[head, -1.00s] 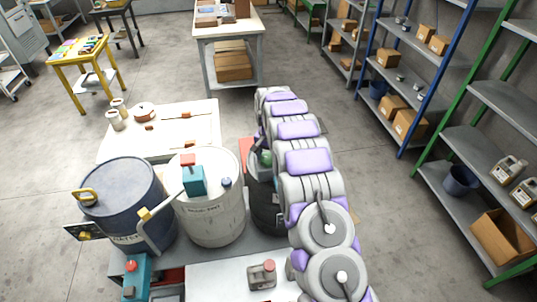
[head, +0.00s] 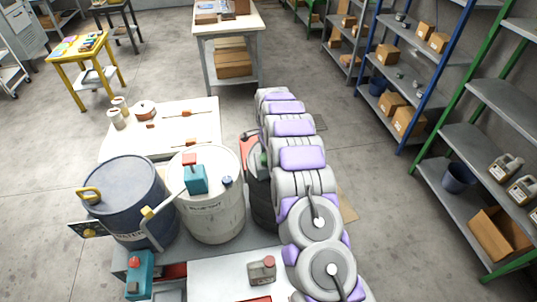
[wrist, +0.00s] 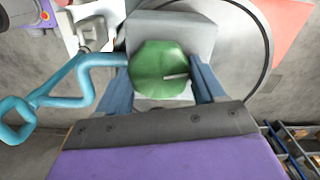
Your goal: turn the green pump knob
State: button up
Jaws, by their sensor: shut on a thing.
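The knob sits in front of a grey pump block (wrist: 190,30). In the head view a small part of the green knob (head: 264,159) shows at the left edge of my arm; my arm hides the gripper there. Beneath it is a dark drum (head: 263,203), partly hidden.
A white drum (head: 212,215) with a teal pump and a blue drum (head: 125,185) stand left of my arm. A teal bent handle (wrist: 85,75) is left of the knob.

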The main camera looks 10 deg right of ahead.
aim_at(267, 156)
jog(key=shift+w+r+m, duration=0.1)
jog(key=shift+m, duration=0.2)
dwell(0.4)
jog(key=o, duration=1)
jog(key=shift+a, duration=0.15)
jog(key=shift+o, duration=0.2)
notch_tip(267, 156, up, 17)
jog(key=shift+r, duration=0.1)
